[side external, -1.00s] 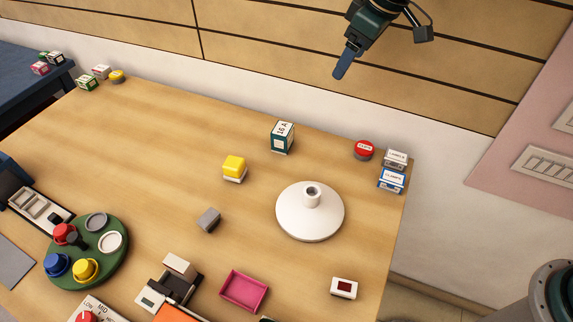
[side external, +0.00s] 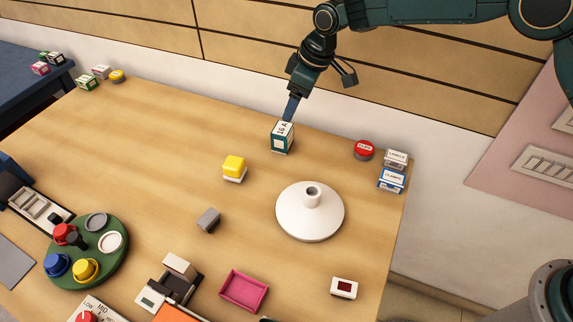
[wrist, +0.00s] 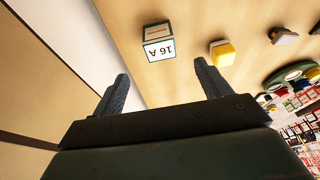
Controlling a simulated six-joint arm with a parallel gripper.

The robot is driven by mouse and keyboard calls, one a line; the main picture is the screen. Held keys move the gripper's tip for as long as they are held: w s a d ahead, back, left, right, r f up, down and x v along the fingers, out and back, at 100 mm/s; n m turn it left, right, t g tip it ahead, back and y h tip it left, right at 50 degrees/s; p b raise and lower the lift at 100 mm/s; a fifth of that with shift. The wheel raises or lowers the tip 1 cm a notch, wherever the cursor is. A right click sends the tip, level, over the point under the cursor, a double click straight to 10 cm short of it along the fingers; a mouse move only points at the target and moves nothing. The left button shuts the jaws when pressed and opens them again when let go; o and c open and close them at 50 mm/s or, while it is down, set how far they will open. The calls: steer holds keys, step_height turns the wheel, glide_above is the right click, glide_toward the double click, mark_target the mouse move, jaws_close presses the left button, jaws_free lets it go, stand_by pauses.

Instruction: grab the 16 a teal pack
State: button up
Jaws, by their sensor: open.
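The teal pack (side external: 282,139) is a small upright box with a white top marked "16 A", standing near the back edge of the wooden table. In the wrist view the pack (wrist: 158,42) is ahead of the fingers, with its label upside down. My gripper (side external: 290,110) is just above and behind the pack in the side view. In the wrist view my gripper (wrist: 163,82) has its two fingers wide apart with nothing between them. The side view does not show clearly whether a fingertip touches the pack.
A yellow-topped block (side external: 234,168) stands to the pack's left in front. A white round base (side external: 310,222) with a short post stands front right. A red round tin (side external: 364,150) and stacked boxes (side external: 392,179) are to the right. The wall is close behind.

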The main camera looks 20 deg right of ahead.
mark_target(283, 128)
steer(key=x, duration=0.8)
steer(key=shift+f, duration=0.1)
steer(key=shift+f, duration=0.1)
steer(key=shift+x, duration=2.5)
steer(key=shift+w+a, duration=0.1)
steer(key=c, duration=1.1)
